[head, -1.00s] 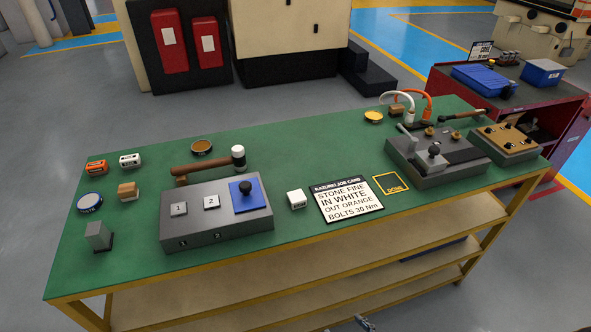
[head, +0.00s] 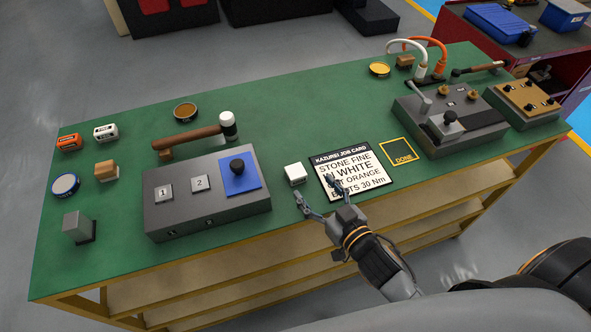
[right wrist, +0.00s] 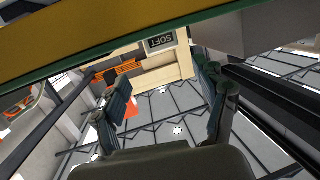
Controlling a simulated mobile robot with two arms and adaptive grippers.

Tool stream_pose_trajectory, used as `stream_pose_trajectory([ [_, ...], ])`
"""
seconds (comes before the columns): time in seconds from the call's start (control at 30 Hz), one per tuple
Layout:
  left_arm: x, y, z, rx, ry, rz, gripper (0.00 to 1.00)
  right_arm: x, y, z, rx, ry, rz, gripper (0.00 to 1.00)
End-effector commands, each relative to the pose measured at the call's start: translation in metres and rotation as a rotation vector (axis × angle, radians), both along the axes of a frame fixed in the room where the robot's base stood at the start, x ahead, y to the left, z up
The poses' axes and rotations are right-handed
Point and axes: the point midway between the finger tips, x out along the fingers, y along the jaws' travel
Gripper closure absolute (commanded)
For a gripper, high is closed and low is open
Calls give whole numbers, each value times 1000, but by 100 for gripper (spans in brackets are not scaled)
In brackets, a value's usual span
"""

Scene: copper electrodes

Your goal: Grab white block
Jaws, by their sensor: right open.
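A small white block (head: 294,173) stands on the green bench between the grey numbered box and the job card. It also shows in the right wrist view (right wrist: 160,42), where a face marked SOFT is seen beyond the fingers. My right gripper (head: 314,188) is open and empty, just in front of the block and over the card's left edge. Its fingers are apart from the block. A second white block with a dark label (head: 106,132) stands at the far left, beside an orange one (head: 68,142). My left gripper is not in view.
The grey box (head: 205,213) with a blue pad and black knob stands left of the block. The job card (head: 352,172) lies to the right, then a DONE square (head: 398,152). A mallet (head: 188,139) lies behind the box. A grey fixture (head: 470,127) stands further right.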

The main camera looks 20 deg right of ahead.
Motion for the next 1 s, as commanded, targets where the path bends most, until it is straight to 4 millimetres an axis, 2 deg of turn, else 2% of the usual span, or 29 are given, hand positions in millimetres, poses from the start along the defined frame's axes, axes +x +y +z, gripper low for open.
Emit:
stream_pose_trajectory([
  [0.3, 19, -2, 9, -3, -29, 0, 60, 22, 7, -4, 2, 1, -1, 28],
  [0.6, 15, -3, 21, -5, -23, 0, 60, 57, 20, -14, 0, 0, -1, 28],
  [0.9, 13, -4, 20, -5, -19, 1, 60, 61, 21, -17, 0, 1, 0, 28],
  [1.0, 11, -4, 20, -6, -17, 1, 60, 61, 21, -17, 0, 1, 0, 48],
])
